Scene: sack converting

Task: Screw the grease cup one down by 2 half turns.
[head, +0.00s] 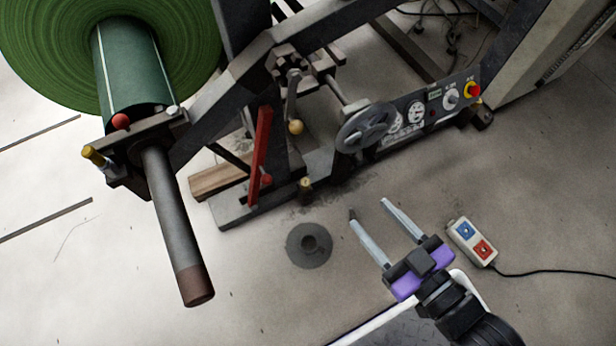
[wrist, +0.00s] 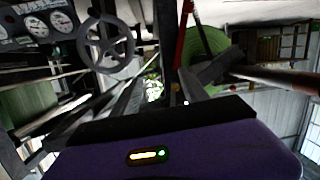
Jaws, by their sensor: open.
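Two small brass-coloured cups show in the head view. One brass cup (head: 305,187) stands at the front edge of the machine's dark base. The other brass cup (head: 95,156) sticks out at the left end of the bearing block under the green roll. No label shows which is grease cup one. My gripper (head: 369,207) is open and empty, its two pale fingers pointing up and left over the floor. It is to the right of the base cup and apart from it. In the wrist view neither cup can be made out clearly.
A grey handwheel (head: 366,127) and a gauge panel (head: 432,112) are above my gripper. A red lever (head: 260,155) rises left of the base cup. A grey shaft (head: 175,220) juts out at left. A pendant (head: 472,242) with a cable lies to the right.

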